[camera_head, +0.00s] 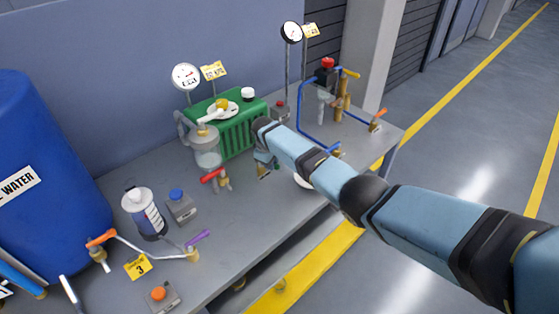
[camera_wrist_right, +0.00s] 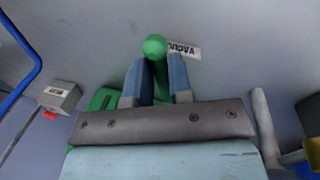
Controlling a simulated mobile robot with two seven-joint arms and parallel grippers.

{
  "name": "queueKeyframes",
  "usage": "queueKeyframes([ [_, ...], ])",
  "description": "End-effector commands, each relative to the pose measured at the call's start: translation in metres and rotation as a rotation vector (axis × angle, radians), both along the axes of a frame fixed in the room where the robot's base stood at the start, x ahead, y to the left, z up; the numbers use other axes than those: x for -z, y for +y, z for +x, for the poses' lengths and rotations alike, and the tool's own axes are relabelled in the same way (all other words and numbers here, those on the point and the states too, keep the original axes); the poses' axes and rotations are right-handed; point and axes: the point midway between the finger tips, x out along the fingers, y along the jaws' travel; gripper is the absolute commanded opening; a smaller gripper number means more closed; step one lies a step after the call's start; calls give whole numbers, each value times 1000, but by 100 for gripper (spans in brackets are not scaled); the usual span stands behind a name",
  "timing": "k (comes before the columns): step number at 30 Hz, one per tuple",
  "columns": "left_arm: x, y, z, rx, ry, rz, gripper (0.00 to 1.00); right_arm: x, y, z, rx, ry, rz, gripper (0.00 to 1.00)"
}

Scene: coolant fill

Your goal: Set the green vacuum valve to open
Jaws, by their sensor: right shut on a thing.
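The green vacuum valve handle (camera_wrist_right: 155,50) has a rounded green knob and stands between the two blue fingers of my right gripper (camera_wrist_right: 159,80) in the wrist view. The fingers are shut on it. A white label reading VACUUM (camera_wrist_right: 184,50) lies beside the knob. In the head view my right gripper (camera_head: 264,165) is at the bench, in front of the green radiator (camera_head: 238,132). The arm and gripper hide most of the valve there, so its angle is unclear. My left gripper is in neither view.
A red-handled valve (camera_head: 212,175) and a clear jar (camera_head: 206,152) stand left of my right gripper. A blue pipe frame (camera_head: 306,128) stands to its right. A blue water barrel (camera_head: 45,185), a bottle (camera_head: 140,210) and a grey button box (camera_head: 180,208) are further left.

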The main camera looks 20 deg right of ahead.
Motion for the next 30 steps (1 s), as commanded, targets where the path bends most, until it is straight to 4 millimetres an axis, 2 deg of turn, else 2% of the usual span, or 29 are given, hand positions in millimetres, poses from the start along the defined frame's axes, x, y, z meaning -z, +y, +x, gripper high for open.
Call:
queueKeyframes([
  [12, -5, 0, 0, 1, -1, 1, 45, 0, 12, -5, 249, 2, 1, 0],
  [30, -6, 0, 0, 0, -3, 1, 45, 0, 14, -5, 313, 0, 0, 0],
])
